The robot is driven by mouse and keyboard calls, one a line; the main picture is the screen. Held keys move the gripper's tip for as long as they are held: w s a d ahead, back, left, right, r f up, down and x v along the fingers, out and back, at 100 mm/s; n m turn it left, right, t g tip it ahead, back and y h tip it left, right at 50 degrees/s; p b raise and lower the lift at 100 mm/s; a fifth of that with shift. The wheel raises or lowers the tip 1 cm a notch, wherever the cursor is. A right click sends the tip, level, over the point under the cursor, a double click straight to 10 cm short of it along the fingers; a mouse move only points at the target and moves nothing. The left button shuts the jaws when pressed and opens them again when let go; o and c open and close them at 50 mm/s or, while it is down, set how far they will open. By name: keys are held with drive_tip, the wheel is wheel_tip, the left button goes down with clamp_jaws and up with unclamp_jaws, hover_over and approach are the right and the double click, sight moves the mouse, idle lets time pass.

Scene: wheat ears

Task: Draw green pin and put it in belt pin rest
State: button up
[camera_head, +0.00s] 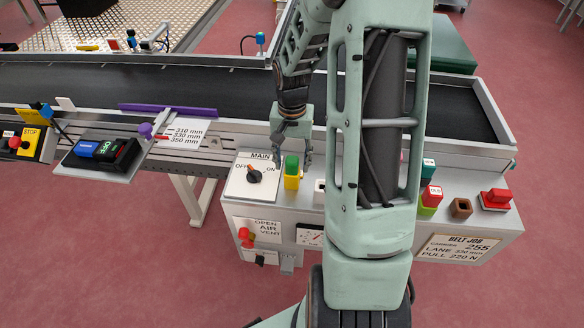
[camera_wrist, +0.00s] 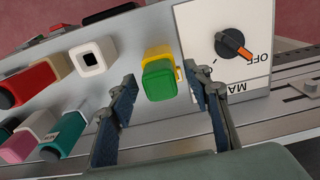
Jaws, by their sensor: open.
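The green pin (camera_head: 291,162) stands in a yellow holder (camera_head: 292,182) on the grey console, right of the MAIN switch. In the wrist view the green top (camera_wrist: 158,84) shows in front of the yellow body (camera_wrist: 158,56). My gripper (camera_head: 292,153) is open above the holder. In the wrist view its two fingers (camera_wrist: 160,76) are on either side of the green pin, with gaps visible. A white square socket (camera_wrist: 92,57) with a dark hole is beside the holder. No label shows which socket is the belt pin rest.
The MAIN switch (camera_head: 254,176) is close left of the holder. Red, green and teal blocks, a brown open socket (camera_head: 460,208) and a red block (camera_head: 496,199) stand farther right. The dark conveyor belt (camera_head: 180,88) runs behind. My arm hides the console's middle.

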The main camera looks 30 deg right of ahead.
drive_tip(key=shift+c, duration=0.5)
clamp_jaws()
wheel_tip(320, 180, up, 11)
drive_tip(key=p, duration=0.2)
drive_tip(key=shift+f, duration=0.2)
